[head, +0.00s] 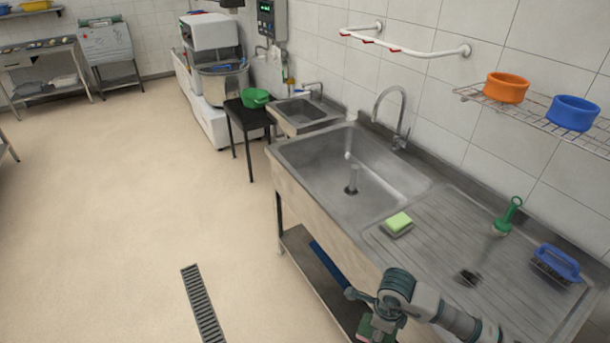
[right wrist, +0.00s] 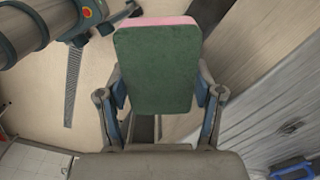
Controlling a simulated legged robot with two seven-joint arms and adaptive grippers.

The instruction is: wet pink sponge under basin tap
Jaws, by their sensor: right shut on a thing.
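The pink sponge has a dark green scouring face (right wrist: 157,70) and a pink edge along its top in the right wrist view. My right gripper (right wrist: 162,95) is shut on it, one finger on each side. In the head view my right gripper (head: 372,310) is low in front of the sink unit's front edge, and only a bit of green of the sponge shows there. The large steel basin (head: 318,165) is empty apart from an upright pipe at its drain. Its arched tap (head: 398,118) stands at the back right; no water is seen running. My left gripper is not in view.
On the drainboard (head: 425,235) lie a yellow-green sponge (head: 398,223), a green-handled brush (head: 507,217) and a blue brush (head: 558,262). A wire shelf (head: 545,122) holds an orange and a blue bowl. A smaller sink (head: 300,112) stands farther left. The floor is clear to the left.

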